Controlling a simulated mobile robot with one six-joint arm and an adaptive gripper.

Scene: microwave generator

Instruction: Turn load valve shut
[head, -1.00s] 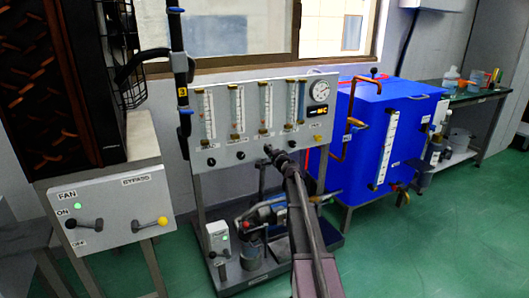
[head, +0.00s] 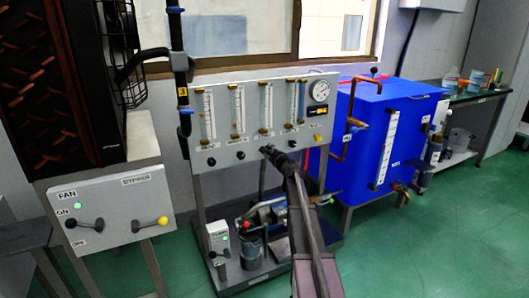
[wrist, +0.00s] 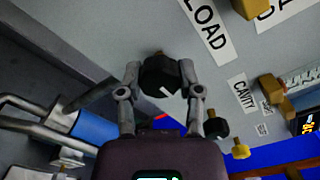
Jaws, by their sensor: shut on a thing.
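The load valve is a black knob (wrist: 160,76) on the grey panel, beside the white LOAD label (wrist: 206,28) in the wrist view. My gripper (wrist: 159,80) is shut on this knob, with one finger on each side of it. A white mark shows on the knob's face. In the head view my gripper (head: 268,151) is at the panel's lower edge, below the flow tubes, and hides most of the knob.
The grey flow panel (head: 222,100) carries several flow tubes, other knobs and a round gauge (head: 320,91). In the wrist view another black knob (wrist: 215,126) and a yellow knob (wrist: 239,149) are close on the right. A blue tank (head: 367,120) stands right of the panel.

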